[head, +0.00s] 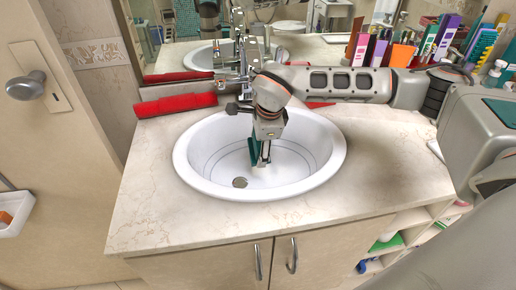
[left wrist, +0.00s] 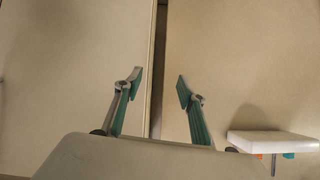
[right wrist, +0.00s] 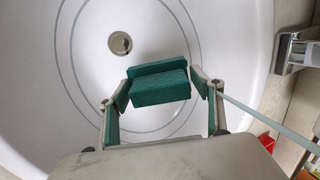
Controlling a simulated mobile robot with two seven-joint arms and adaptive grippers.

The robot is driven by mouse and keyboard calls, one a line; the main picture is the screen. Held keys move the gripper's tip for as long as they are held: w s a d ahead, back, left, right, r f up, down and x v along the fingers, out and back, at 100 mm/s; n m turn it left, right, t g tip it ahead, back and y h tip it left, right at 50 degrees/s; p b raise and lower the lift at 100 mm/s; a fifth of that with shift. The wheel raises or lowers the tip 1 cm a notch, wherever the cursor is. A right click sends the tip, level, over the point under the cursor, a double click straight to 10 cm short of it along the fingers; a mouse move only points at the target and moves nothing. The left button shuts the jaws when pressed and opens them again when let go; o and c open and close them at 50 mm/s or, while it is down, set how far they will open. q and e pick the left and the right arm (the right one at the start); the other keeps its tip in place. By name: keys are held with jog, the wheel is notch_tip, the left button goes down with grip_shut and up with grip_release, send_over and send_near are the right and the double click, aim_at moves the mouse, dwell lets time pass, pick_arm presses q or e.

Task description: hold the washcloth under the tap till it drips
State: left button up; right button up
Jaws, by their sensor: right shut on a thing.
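The teal washcloth (right wrist: 160,84) is a small folded block. My right gripper (right wrist: 163,90) is shut on it, with a finger at each end, above the white basin (right wrist: 220,25). In the head view my right gripper (head: 262,160) points down into the basin (head: 192,165), and the washcloth is hard to tell from the teal finger pads. The chrome tap (head: 243,55) stands behind the basin, partly hidden by my right arm. I cannot tell whether water runs or the cloth is wet. My left gripper (left wrist: 159,83) is open and empty before beige panels, outside the head view.
A rolled red towel (head: 175,104) lies left of the basin. Several bottles and boxes (head: 405,53) stand at the back right. The drain (head: 240,182) is at the basin's bottom. The counter front (head: 200,220) is clear. A white holder (head: 12,215) is at the far left.

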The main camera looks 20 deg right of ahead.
pick_arm(q)
jog(key=shift+r, duration=0.1)
pick_arm(e)
jog(key=shift+d, duration=0.2)
jog(key=shift+d, duration=0.4)
pick_arm(q)
jog(key=shift+w+r, duration=0.15)
pick_arm(e)
jog(key=shift+s+r, duration=0.1)
